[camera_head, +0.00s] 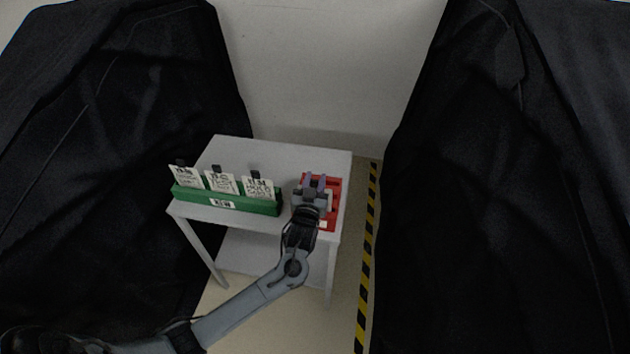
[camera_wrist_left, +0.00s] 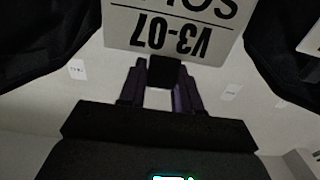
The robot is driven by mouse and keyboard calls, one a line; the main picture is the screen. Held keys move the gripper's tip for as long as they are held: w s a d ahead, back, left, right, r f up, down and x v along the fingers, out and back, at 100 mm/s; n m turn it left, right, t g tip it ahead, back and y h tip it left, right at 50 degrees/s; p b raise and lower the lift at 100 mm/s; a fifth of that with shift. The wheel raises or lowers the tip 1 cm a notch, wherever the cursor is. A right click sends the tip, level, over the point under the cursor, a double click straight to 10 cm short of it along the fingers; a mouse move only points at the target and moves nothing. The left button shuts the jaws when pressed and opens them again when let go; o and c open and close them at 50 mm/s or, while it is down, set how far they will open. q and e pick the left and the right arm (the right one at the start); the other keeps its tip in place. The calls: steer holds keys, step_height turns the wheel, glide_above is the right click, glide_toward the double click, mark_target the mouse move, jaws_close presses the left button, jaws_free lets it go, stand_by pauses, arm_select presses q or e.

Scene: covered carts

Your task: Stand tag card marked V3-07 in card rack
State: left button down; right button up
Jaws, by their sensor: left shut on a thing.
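A white tag card marked V3-07 (camera_wrist_left: 170,33) shows upside down at the top of the left wrist view, with a black tab (camera_wrist_left: 165,70) at its edge. My left gripper (camera_wrist_left: 160,92) is shut on that tab. In the head view my left gripper (camera_head: 314,184) is over a red rack (camera_head: 335,190) at the table's right end and hides much of it. A green rack (camera_head: 225,202) on the left holds three white cards (camera_head: 222,183) upright with black tabs. My right gripper is not in view.
The racks stand on a small grey-white table (camera_head: 285,158), whose back part is bare. Black covered carts (camera_head: 120,130) flank it on the left and right (camera_head: 510,190). A yellow-black floor stripe (camera_head: 369,255) runs right of the table.

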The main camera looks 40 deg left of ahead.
arm_select(q)
steer(key=shift+f, duration=0.3)
steer(key=shift+f+b, duration=0.55)
steer(key=shift+f, duration=0.1)
steer(key=c, duration=0.7)
jaws_free()
steer(key=v, duration=1.1)
